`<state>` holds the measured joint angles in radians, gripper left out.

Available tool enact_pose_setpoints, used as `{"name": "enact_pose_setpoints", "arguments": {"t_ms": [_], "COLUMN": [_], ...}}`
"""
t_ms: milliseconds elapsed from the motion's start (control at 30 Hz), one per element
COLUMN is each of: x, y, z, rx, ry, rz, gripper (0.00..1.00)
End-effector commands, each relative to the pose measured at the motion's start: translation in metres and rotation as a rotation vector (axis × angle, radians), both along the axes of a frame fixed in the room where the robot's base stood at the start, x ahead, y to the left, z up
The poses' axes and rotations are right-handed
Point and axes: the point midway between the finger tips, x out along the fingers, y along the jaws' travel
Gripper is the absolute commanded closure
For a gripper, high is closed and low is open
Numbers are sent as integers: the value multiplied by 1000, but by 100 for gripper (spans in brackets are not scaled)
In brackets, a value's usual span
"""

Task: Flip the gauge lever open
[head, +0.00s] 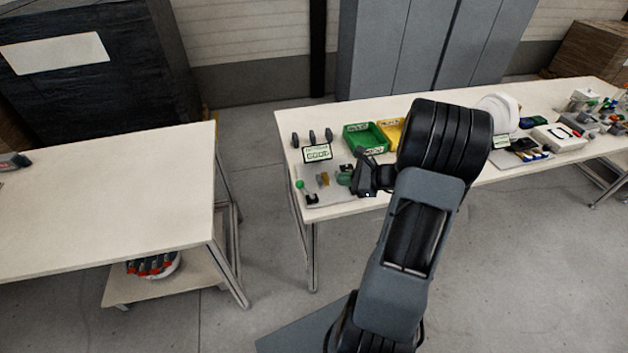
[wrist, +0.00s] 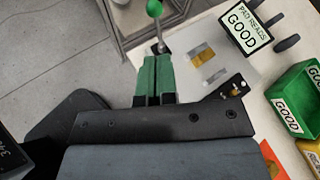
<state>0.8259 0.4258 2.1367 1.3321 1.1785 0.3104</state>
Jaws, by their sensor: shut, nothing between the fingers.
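The gauge lever is a thin rod with a green ball knob (head: 300,184) over a small black base (head: 311,198), at the left of a pale gauge plate (head: 340,193). In the wrist view the green knob (wrist: 154,8) is at the top, its rod running down towards my fingertips. My gripper (head: 344,177) is to the right of the lever in the head view. In the wrist view my gripper (wrist: 154,60) has its green fingers together and empty, close to the rod's lower end; I cannot tell whether they touch. The lever's base is partly hidden there.
A brass-coloured pad (wrist: 202,55) lies on the plate. A sign reading GOOD (head: 317,152) stands behind it, near several dark upright pieces (head: 312,136). Green (head: 365,137) and yellow (head: 391,131) bins stand to the right. A separate table (head: 110,200) is at left.

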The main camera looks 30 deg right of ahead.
Motion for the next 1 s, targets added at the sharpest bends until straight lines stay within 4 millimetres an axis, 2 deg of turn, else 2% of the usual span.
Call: {"name": "enact_pose_setpoints", "arguments": {"t_ms": [200,500,700,1000], "x": [29,60,70,73], "y": [27,54,62,64], "z": [-19,-38,-45,-48], "rx": [1,-2,-3,-3], "ry": [3,3,0,1], "rz": [5,5,5,2], "gripper": [100,100,100,100]}}
